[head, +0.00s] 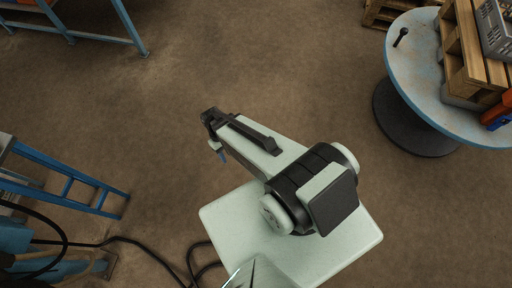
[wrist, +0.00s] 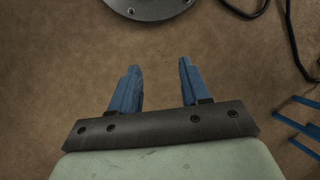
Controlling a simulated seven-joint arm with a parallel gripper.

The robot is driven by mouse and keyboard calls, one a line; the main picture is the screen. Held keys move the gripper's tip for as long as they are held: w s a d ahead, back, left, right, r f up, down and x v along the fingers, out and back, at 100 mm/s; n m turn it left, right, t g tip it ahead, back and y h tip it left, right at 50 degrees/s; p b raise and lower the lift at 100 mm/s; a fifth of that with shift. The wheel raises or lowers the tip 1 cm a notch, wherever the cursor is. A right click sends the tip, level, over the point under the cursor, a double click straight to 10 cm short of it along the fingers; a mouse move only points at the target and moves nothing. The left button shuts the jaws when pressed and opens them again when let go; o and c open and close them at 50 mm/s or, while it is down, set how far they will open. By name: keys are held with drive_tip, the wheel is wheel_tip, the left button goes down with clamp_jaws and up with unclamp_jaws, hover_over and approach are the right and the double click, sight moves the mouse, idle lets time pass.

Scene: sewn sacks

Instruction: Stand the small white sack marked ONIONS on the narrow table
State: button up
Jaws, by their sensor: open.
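No white sack marked ONIONS shows in either view. I cannot tell a narrow table for sure; a blue-legged table or bench (head: 75,38) shows only in part at the top left of the head view. My gripper (wrist: 160,64) is open and empty in the wrist view, its two blue fingers apart above bare brown floor. In the head view my gripper (head: 222,156) is small, near the picture's middle, away from all furniture.
A round table (head: 412,58) at the right bears a wooden pallet (head: 466,50), a grey crate (head: 494,28) and a small black object (head: 401,37). A blue ladder-like frame (head: 68,188) and black cables (head: 150,249) lie at the left. The middle floor is clear.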

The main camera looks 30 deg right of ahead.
drive_tip(key=s+d+f+m+g, duration=0.1)
drive_tip(key=s+d, duration=0.1)
drive_tip(key=s, duration=0.5)
drive_tip(key=s+d+f+m, duration=0.1)
drive_tip(key=s+d, duration=0.2)
drive_tip(key=s, duration=0.4)
drive_tip(key=shift+s+d+m+g, duration=0.3)
drive_tip(key=shift+s+g, duration=0.05)
drive_tip(key=shift+g, duration=0.05)
drive_tip(key=shift+r, duration=0.1)
